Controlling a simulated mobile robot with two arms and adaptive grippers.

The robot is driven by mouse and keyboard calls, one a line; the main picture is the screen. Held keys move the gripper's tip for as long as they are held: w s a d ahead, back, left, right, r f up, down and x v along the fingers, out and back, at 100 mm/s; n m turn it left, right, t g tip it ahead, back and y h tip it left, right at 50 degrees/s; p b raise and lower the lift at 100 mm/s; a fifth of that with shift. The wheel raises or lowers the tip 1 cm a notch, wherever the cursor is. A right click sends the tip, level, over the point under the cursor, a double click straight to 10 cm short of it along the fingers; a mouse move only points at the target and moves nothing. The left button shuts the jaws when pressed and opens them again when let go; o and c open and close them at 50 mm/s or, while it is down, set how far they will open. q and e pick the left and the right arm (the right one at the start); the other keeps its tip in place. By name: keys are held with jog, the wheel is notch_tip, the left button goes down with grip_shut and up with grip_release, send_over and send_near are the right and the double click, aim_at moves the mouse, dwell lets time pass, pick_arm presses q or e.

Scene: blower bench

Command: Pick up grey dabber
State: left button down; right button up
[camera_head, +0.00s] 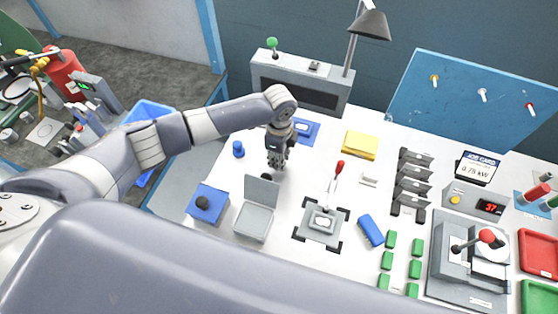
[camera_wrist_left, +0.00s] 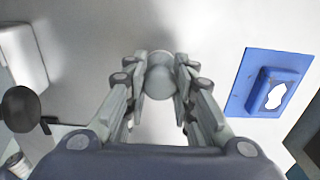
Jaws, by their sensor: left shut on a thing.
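My left gripper (camera_head: 277,164) is low over the white bench, between the open grey box and the blue plate behind it. In the left wrist view its fingers (camera_wrist_left: 160,88) are closed around the grey dabber (camera_wrist_left: 160,77), whose rounded pale grey top shows between the fingertips. The lower part of the dabber is hidden, and I cannot tell whether it touches the bench. In the head view the fingers hide the dabber. My right gripper is not in view.
A blue plate (camera_head: 308,131) lies just behind the gripper; a small blue knob (camera_head: 238,149) stands to its left. A fixture with a red-tipped lever (camera_head: 322,222) stands to the right.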

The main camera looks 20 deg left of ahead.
pick_arm(q)
notch_tip(320, 180, up, 10)
jog(key=shift+f+b, duration=0.25)
jog(key=shift+b, duration=0.75)
jog(key=shift+r, duration=0.3)
jog(key=c, duration=2.3)
grip_release()
